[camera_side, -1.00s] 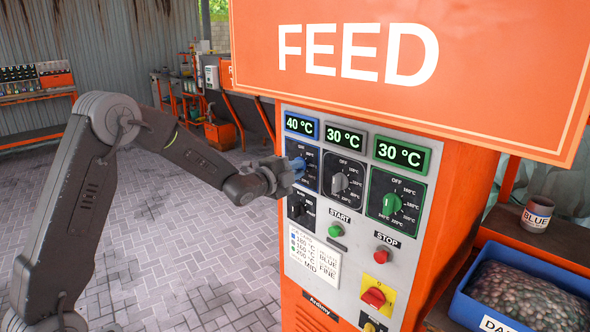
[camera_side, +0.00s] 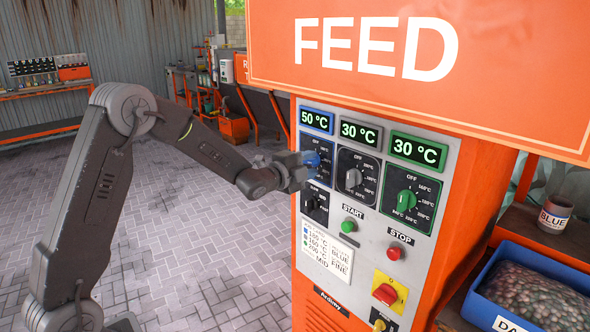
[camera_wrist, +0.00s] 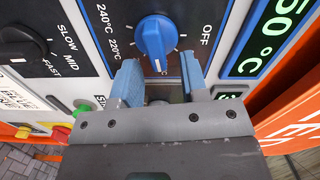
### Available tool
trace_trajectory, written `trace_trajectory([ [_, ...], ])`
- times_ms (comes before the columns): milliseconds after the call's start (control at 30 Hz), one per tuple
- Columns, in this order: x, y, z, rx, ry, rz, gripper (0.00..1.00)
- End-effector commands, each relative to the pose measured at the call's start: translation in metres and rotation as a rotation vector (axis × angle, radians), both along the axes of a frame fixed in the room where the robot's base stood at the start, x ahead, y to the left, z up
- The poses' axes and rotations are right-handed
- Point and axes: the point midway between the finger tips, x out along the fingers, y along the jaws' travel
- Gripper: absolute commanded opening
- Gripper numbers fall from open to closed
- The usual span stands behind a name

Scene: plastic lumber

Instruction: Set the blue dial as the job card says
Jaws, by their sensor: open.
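The blue dial (camera_wrist: 155,38) shows in the wrist view on a dark plate marked OFF, 220°C and 240°C. Its raised grip runs up and down in that picture, with the lower end close to my fingertips. My gripper (camera_wrist: 158,76) is open, its two bluish fingers apart on either side of that lower end. In the side view my gripper (camera_side: 308,162) is at the blue dial and hides most of it. The blue display (camera_side: 316,120) reads 50 °C.
Below the blue dial is the SLOW/MID/FAST selector (camera_side: 315,204). START (camera_side: 348,226), STOP (camera_side: 393,252) and a red switch (camera_side: 385,293) sit lower.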

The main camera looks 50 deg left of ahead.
Motion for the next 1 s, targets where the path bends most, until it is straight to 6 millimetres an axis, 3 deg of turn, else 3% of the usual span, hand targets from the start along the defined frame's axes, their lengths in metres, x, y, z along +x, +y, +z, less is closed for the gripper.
trace_trajectory([
  [167,-0.026,0.001,0.000,0.000,0.001,0.003,0.40],
  [400,-0.081,0.001,0.001,0.000,-0.002,0.002,0.40],
  [600,-0.116,0.001,0.001,0.001,-0.002,0.002,0.40],
  [800,-0.132,0.000,0.000,0.001,-0.001,0.000,0.40],
  [1000,-0.134,0.000,0.000,0.000,-0.001,-0.001,0.40],
])
